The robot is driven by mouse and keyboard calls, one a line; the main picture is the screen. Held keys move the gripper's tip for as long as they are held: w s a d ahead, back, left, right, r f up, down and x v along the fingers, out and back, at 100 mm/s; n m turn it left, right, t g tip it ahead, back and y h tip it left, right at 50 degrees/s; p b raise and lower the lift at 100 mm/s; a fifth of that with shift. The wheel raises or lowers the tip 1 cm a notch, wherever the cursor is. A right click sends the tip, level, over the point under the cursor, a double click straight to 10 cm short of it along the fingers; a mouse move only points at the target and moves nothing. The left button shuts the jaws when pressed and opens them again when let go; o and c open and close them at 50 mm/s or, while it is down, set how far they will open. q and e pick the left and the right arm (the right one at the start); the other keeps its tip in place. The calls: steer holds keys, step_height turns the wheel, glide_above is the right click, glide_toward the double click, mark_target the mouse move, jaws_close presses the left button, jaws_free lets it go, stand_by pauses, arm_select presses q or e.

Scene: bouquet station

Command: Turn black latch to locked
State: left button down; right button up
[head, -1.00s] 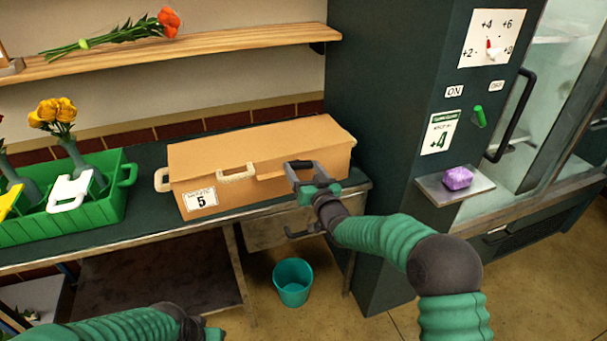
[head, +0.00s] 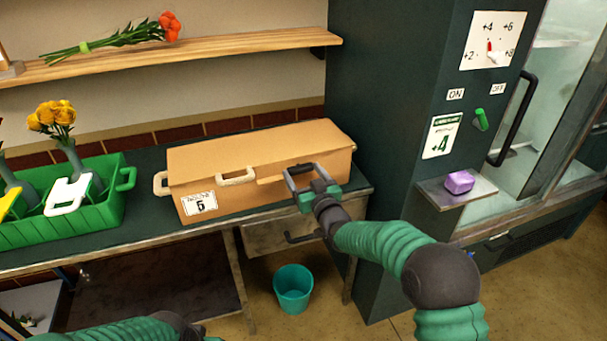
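The tan box (head: 245,160) lies shut on the dark bench, with a white label reading 5 on its front. A pale latch (head: 237,176) sits left of middle on the front edge. The black latch (head: 301,167) is at the front edge's right part, largely hidden by my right gripper (head: 302,172). That gripper's two fingers are spread apart at the latch, with tan box showing between them. Contact and the latch's exact angle cannot be told. My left gripper (head: 196,333) is cut off by the bottom edge, far from the box.
A green crate (head: 105,212) with vases stands left on the bench. A teal bucket (head: 293,288) stands on the floor below my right arm.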

steer(key=o, duration=0.3)
steer(key=shift+o, duration=0.2)
steer(key=v, duration=1.6)
steer(key=shift+s+p, duration=0.35)
steer(key=shift+p, duration=0.1)
steer(key=shift+d, duration=0.1)
steer(key=s+d+f+m+g+h, duration=0.2)
steer(key=s+d+f+g+h, duration=0.3)
steer(key=s+d+f+g, duration=0.35)
steer(key=s+d+f+m+g+h, duration=0.1)
steer(key=s+d+f+g, duration=0.15)
steer(key=s, duration=0.65)
steer(key=s+d+f+m+g, duration=0.1)
steer(key=s+d+f+g, duration=0.15)
steer(key=s, duration=0.75)
step_height(320, 180, up, 14)
steer(key=p, duration=1.5)
steer(key=shift+a+g, duration=0.35)
steer(key=shift+a, duration=0.15)
